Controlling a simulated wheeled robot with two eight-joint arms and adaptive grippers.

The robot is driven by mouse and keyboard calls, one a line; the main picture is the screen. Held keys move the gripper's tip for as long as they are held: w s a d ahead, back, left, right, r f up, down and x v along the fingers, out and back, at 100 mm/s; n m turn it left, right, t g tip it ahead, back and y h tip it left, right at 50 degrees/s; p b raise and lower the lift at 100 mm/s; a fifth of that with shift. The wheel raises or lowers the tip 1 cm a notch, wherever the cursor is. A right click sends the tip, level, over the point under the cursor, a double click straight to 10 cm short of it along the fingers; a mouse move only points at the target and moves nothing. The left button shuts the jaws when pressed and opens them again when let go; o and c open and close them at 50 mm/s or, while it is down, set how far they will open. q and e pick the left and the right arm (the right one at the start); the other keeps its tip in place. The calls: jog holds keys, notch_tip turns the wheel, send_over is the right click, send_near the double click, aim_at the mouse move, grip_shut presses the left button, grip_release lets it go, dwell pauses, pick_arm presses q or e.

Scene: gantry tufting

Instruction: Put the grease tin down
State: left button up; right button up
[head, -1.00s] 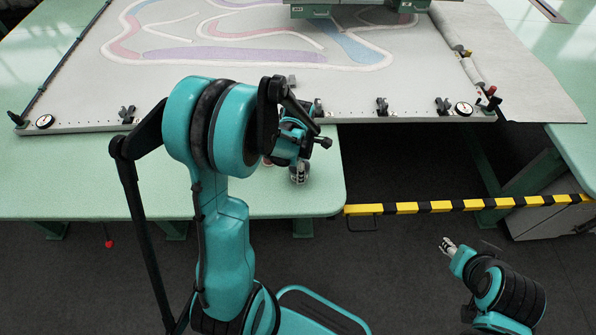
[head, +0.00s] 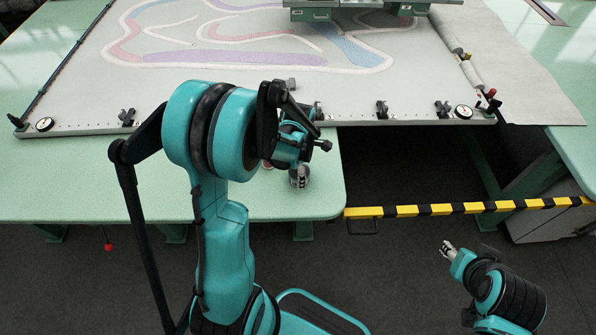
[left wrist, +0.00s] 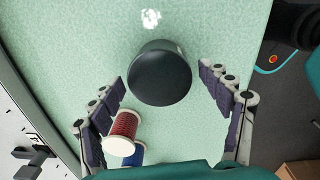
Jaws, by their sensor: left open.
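The grease tin, a dark round tin (left wrist: 160,75), stands on the pale green table top between the spread fingers of my left gripper (left wrist: 163,84). A gap of table shows on either side, so the fingers do not touch it. In the head view my left gripper (head: 301,178) is low over the table's front corner, partly behind my own arm. The tin cannot be made out clearly there. My right gripper (head: 449,249) is off the table at lower right, over the dark floor; its fingers are too small to read.
A red thread spool (left wrist: 122,132) and a blue spool (left wrist: 134,155) are close by the left finger. A white patch (left wrist: 151,19) lies beyond the tin. The tufting frame (head: 230,110) with clamps fills the table behind. A yellow-black striped bar (head: 470,206) spans the gap at right.

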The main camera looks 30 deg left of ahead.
pick_arm(q)
notch_tip(320, 180, up, 10)
jog(key=p, duration=0.4)
jog(key=s+d+r+m+t, duration=0.3)
jog(key=s+d+r+m, duration=0.2)
jog(key=m, duration=0.8)
jog(key=s+d+r+m+t, duration=0.4)
jog(key=s+d+r+m, duration=0.1)
jog(key=m, duration=0.8)
jog(key=shift+s+d, duration=0.2)
jog(key=shift+s, duration=0.45)
jog(key=shift+r, duration=0.1)
jog(key=shift+f+b, duration=0.55)
jog(key=shift+b, duration=0.15)
